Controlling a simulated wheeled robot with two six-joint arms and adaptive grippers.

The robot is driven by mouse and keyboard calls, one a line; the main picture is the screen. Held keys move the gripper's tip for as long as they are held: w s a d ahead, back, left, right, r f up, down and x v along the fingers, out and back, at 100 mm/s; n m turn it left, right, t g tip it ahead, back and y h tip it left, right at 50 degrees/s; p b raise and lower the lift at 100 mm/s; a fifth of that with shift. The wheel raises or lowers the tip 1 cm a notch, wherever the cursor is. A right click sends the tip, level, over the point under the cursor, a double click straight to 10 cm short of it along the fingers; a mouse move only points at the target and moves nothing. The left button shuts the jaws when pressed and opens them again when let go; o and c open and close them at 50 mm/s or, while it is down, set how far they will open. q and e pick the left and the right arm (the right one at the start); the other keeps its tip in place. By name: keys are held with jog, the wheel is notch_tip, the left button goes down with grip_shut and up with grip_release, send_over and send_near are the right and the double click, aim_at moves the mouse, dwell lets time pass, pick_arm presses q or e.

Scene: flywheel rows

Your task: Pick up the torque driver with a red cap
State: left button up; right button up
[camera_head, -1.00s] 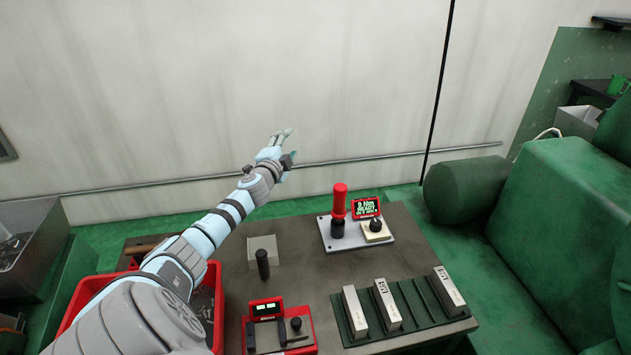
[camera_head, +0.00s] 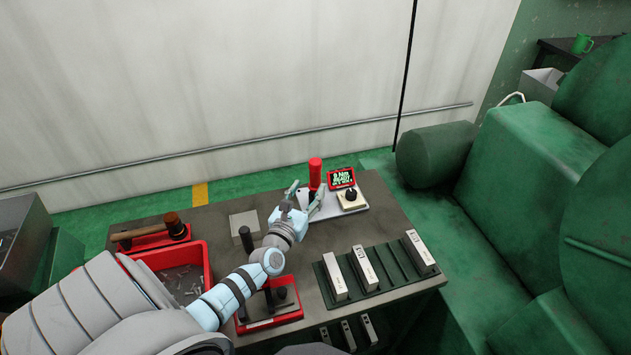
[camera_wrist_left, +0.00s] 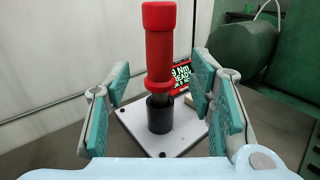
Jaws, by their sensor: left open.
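The torque driver (camera_head: 315,172) is red with a red cap and stands upright in a dark holder on a pale base plate (camera_head: 356,204) at the back of the table. In the left wrist view the driver (camera_wrist_left: 160,50) stands in its black cup (camera_wrist_left: 160,118), between and beyond my open fingers. My left gripper (camera_head: 303,198) is open and empty, just in front of the driver; its teal finger pads also show in the left wrist view (camera_wrist_left: 165,105). In the head view a finger partly hides the driver's lower part. My right gripper is not in view.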

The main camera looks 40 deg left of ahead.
aim_at(313, 180)
pick_arm(q)
jog(key=b+x, duration=0.2)
jog(key=x, duration=0.4)
jog(key=shift+w+f, duration=0.1)
jog(key=shift+a, duration=0.1)
jog(key=shift+c, duration=0.4)
grip_shut()
